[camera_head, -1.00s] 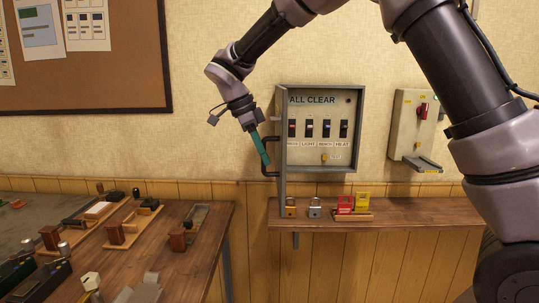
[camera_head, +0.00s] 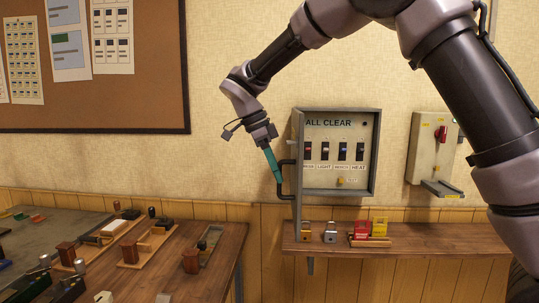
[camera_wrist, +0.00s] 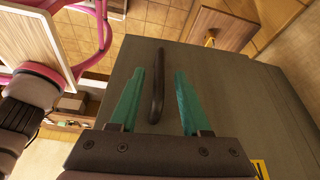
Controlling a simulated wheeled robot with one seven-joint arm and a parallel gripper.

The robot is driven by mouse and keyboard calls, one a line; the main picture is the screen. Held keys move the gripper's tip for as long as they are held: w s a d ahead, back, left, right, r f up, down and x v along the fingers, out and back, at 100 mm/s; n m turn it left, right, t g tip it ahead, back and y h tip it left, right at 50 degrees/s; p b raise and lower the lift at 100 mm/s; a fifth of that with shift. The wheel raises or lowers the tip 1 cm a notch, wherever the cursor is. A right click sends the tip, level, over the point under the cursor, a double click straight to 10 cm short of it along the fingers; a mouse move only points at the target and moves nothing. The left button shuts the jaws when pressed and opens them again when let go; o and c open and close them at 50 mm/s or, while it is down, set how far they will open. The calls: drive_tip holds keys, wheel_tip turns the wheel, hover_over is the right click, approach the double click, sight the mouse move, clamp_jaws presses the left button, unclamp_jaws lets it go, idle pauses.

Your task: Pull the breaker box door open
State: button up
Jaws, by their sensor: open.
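The grey breaker box (camera_head: 340,185) hangs on the wall, with "ALL CLEAR" above a row of several switches. Its door (camera_head: 299,140) is swung open on the left side and seen nearly edge-on. The dark door handle (camera_head: 284,178) sticks out to the left of it. My gripper (camera_head: 276,175) is at the handle, its teal fingers pointing down. In the wrist view, the open fingers (camera_wrist: 156,100) stand on either side of the handle (camera_wrist: 156,90), with gaps visible. The door's grey face (camera_wrist: 225,95) lies behind them.
A shelf (camera_head: 440,233) below the box holds padlocks (camera_head: 331,232) and red and yellow tags (camera_head: 370,227). A workbench (camera_head: 225,235) with several devices stands at left.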

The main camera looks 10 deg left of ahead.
drive_tip(key=v, duration=0.8)
drive_tip(key=shift+r, duration=0.35)
drive_tip(key=shift+a, duration=0.15)
